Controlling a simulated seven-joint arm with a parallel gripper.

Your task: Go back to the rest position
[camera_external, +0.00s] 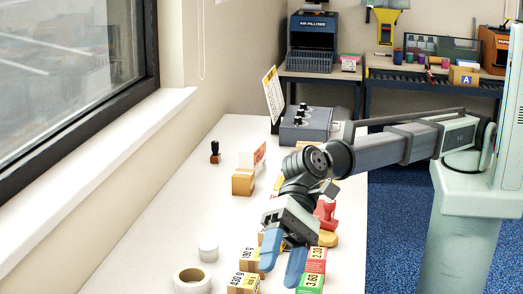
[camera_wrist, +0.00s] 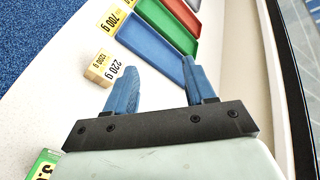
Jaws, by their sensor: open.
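My gripper (camera_external: 281,266) is low over the near part of the white table in the external view. Its two blue fingers are apart and point down among small labelled boxes. In the wrist view my gripper (camera_wrist: 159,78) has its fingers spread wide with nothing between them. A small carton marked 220 g (camera_wrist: 104,67) lies beyond the left finger in that view. I cannot tell whether the fingers touch any of the nearby boxes.
Boxes with yellow, red and green labels (camera_external: 243,285) (camera_external: 311,284) stand close to the fingers. A tape roll (camera_external: 192,281) is at left. A grey control box (camera_external: 306,126) and small carton (camera_external: 243,183) stand farther back. The wrist view shows a blue tray (camera_wrist: 150,42) and green tray (camera_wrist: 167,24).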

